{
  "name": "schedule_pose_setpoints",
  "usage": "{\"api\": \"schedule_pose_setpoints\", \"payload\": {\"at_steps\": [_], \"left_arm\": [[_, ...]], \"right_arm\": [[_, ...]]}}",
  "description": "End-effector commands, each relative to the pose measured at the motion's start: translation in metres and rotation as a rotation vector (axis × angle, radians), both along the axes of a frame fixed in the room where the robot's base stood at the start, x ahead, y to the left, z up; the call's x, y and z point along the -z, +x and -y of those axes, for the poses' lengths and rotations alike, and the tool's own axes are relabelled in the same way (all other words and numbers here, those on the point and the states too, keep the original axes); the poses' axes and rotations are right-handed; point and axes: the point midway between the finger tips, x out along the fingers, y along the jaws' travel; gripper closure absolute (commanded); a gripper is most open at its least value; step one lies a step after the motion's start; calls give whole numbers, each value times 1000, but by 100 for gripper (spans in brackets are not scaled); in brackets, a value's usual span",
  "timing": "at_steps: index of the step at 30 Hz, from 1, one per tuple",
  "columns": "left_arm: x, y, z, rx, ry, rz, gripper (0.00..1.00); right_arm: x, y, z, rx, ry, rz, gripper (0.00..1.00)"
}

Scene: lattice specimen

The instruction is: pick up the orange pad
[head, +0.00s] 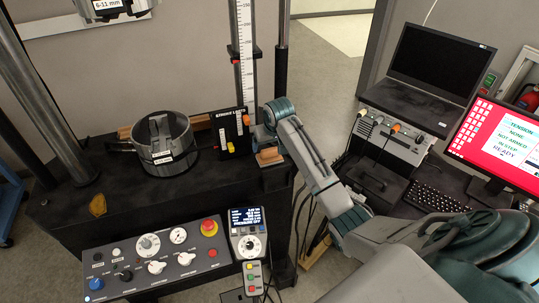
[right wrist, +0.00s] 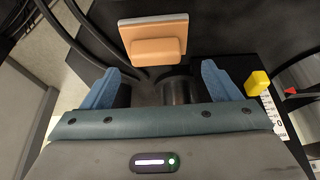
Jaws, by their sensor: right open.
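The orange pad (head: 268,157) is a small block with a flat plate and a raised grip. It is at the right end of the black machine bed, just in front of my right gripper (head: 267,138) in the head view. In the right wrist view the orange pad (right wrist: 155,42) lies beyond the fingertips, roughly centred. My right gripper (right wrist: 162,75) is open, its blue fingers wide apart with nothing between them. A gap shows between the fingertips and the pad. My left gripper is not in view.
A grey round fixture (head: 164,144) stands on the black bed (head: 120,190), with an amber piece (head: 97,205) near its front edge. A vertical ruler (head: 244,50) and a black stroke-limits plate (head: 229,130) stand left of my gripper. A yellow block (right wrist: 257,83) shows right of the fingers.

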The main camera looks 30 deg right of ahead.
Motion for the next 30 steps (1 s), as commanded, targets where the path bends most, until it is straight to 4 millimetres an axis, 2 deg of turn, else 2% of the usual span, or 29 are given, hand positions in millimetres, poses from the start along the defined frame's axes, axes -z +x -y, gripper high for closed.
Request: {"api": "schedule_pose_setpoints", "payload": {"at_steps": [7, 12, 20, 21, 25, 30], "left_arm": [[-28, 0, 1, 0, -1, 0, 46], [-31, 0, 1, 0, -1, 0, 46], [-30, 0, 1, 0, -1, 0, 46], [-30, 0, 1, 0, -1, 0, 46], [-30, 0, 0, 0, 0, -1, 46], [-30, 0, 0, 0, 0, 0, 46]], "right_arm": [[24, 7, 7, 1, 2, -5, 17], [43, 14, 9, 0, 1, -2, 17], [48, 16, 9, -1, 0, 0, 17], [48, 16, 9, -1, 0, 0, 19], [48, 16, 9, -1, 1, 0, 45], [47, 16, 9, -1, 1, 0, 45]]}}
